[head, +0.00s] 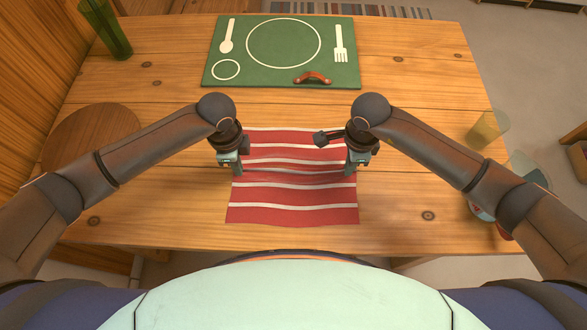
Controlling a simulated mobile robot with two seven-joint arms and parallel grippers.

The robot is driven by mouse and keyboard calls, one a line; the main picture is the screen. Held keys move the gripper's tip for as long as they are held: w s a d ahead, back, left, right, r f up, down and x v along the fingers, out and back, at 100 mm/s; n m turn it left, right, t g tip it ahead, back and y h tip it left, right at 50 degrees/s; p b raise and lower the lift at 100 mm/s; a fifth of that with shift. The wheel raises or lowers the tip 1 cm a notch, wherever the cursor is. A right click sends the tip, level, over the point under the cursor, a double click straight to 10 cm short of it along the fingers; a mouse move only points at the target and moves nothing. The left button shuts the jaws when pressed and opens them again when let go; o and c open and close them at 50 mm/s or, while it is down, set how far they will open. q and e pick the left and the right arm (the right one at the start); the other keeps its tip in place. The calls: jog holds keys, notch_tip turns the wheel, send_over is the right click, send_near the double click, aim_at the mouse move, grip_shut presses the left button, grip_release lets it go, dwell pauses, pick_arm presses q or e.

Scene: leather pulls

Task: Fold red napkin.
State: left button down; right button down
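The red napkin (292,213) with white stripes lies spread on the wooden table in front of me, with slight waves across it. A faint ridge runs across its middle between my grippers. My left gripper (240,160) is low at the napkin's left edge; its fingers are partly hidden by its own wrist, so I cannot tell whether it is open or holds cloth. My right gripper (338,152) is low at the napkin's right edge.
A green glass (108,32) stands at back left, a round wooden board (88,132) at left, and a yellowish glass (486,129) at right.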

jog(key=shift+r, duration=0.1)
dwell(0.7)
